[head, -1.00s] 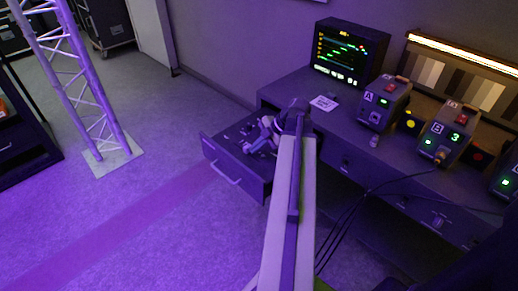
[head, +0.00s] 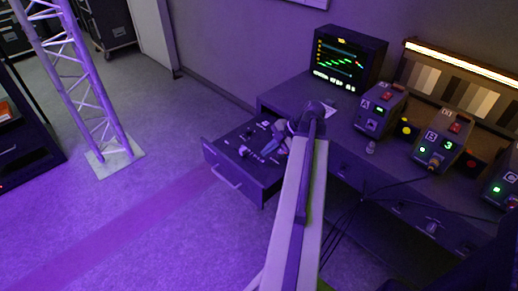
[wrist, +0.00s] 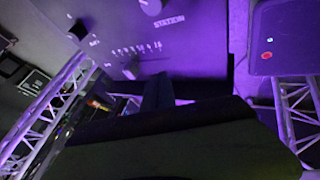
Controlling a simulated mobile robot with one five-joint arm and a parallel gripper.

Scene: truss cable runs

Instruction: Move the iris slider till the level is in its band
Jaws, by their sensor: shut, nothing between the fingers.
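An open drawer (head: 240,178) below the bench holds a control panel with knobs and a slider. In the wrist view, the panel (wrist: 200,40) shows a scale of tick marks with a dark slider cap (wrist: 131,68) near its end. I cannot read whether this slider is labelled iris. My gripper (wrist: 158,88) is shut and empty, its fingertips beside the cap; contact cannot be told. In the head view my gripper (head: 275,147) is over the drawer's right part. The monitor (head: 340,60) shows stepped green traces; the band is too small to make out.
A knob marked STATION (wrist: 151,6) and another knob (wrist: 78,31) stand up from the panel near the slider. On the bench are camera units A (head: 378,108), B (head: 443,140) and C (head: 502,185). Cables hang below the bench front. Open floor lies left of the drawer.

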